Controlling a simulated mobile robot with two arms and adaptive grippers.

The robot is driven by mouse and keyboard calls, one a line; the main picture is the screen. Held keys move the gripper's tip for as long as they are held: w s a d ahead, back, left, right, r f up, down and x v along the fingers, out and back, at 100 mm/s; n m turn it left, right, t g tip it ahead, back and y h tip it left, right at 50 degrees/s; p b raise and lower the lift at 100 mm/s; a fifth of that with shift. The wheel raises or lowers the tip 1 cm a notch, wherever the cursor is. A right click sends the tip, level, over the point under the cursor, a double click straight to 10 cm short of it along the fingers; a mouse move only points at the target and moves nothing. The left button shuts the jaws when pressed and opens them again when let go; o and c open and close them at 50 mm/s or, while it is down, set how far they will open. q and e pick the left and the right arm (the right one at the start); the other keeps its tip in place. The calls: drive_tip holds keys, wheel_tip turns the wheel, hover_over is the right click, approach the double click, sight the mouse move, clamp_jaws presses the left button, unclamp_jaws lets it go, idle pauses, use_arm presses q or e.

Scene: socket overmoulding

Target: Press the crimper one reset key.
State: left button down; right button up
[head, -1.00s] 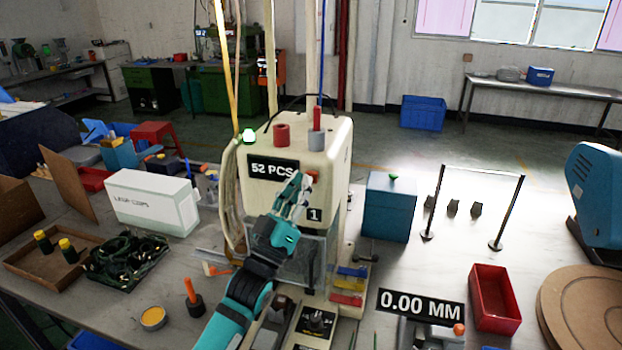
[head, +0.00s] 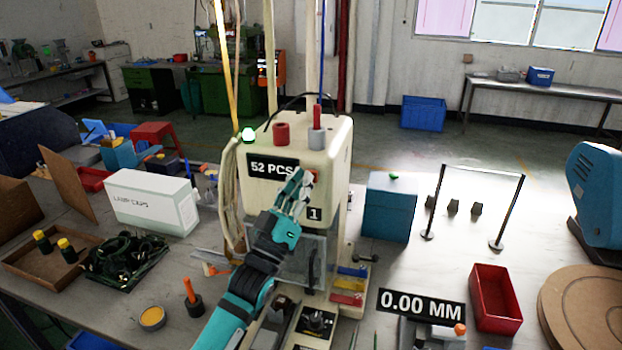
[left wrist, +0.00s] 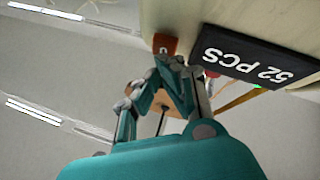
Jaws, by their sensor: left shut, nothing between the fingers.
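Crimper one (head: 335,150) is the cream machine with a "1" plate and a "52 PCS" display (head: 270,167). An orange-red key (head: 316,174) sits on its front, right of the display. In the left wrist view the key (left wrist: 165,43) shows on the machine's face near the display (left wrist: 258,57). My left gripper (head: 304,175) is shut and empty, pointing up at the front of the crimper. Its fingertips (left wrist: 170,60) are right at the key and overlap its edge; I cannot tell whether they touch it. My right gripper is not in view.
A red knob (head: 281,133) and a grey post with a red top stand on the crimper. A blue box (head: 388,208) stands close to its right, a white lamp caps box (head: 150,201) to its left. A red bin (head: 494,300) is at the right.

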use_arm(q)
drive_tip(key=shift+w+d+b, duration=0.1)
drive_tip(key=shift+w+b, duration=0.35)
drive_tip(key=shift+w, duration=0.05)
idle(0.8)
drive_tip(key=shift+s, duration=0.1)
drive_tip(key=shift+s+a+p, duration=0.25)
drive_tip(key=shift+s+p, duration=0.35)
drive_tip(key=shift+s, duration=0.25)
drive_tip(key=s+p, duration=0.1)
drive_tip(key=s+a+p, duration=0.1)
drive_tip(key=s, duration=0.2)
drive_tip(key=shift+s+a+p, duration=0.25)
drive_tip(key=shift+s+p, duration=0.1)
drive_tip(key=shift+p, duration=0.05)
drive_tip(key=shift+f, duration=0.1)
idle(0.3)
